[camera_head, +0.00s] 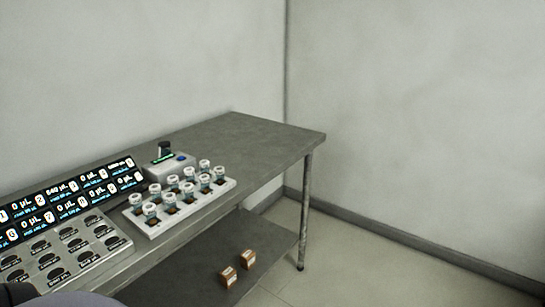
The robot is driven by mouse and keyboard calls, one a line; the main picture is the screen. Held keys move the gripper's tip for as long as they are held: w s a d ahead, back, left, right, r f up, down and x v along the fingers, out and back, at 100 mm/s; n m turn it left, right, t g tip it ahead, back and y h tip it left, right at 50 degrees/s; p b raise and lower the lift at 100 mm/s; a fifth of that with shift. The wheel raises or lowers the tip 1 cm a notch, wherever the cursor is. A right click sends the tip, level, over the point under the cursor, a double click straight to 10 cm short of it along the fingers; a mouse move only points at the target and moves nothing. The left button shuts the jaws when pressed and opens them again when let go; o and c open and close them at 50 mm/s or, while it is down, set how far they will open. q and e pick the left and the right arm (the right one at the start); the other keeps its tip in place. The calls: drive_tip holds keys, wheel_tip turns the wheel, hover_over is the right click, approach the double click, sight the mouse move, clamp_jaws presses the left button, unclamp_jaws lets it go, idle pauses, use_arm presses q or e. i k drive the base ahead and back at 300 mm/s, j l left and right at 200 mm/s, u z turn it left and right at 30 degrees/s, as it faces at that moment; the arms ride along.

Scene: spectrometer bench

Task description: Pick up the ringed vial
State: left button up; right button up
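Several small vials with white caps stand upright in a white rack (157,231) on the grey bench. One of them, a capped vial (205,182), is near the rack's right end. I cannot tell which vial is ringed; the vials are too small in this view to show a ring. Neither my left gripper nor my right gripper is in view.
The grey bench (262,137) has free room at its right end. A small device (171,168) with a dark holder and blue button stands behind the rack. Display panels (70,205) and a plate with dark round wells (62,250) are left. Two brown boxes (228,277) sit on the lower shelf.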

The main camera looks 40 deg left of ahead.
sight(173, 179)
drive_tip(key=i+u, duration=0.3)
drive_tip(key=i, duration=0.2)
drive_tip(key=i+l+u, duration=0.3)
drive_tip(key=i, duration=0.2)
drive_tip(key=i+l+u, duration=0.1)
drive_tip(key=i+u, duration=0.2)
drive_tip(key=u, duration=0.15)
drive_tip(key=i+l+u, duration=0.15)
drive_tip(key=i+u, duration=0.15)
drive_tip(key=u, duration=0.2)
drive_tip(key=i+l+u, duration=0.2)
drive_tip(key=u, duration=0.25)
drive_tip(key=i+l+u, duration=0.15)
drive_tip(key=u, duration=0.25)
drive_tip(key=i+l+u, duration=0.1)
drive_tip(key=l+u, duration=0.55)
drive_tip(key=u, duration=0.25)
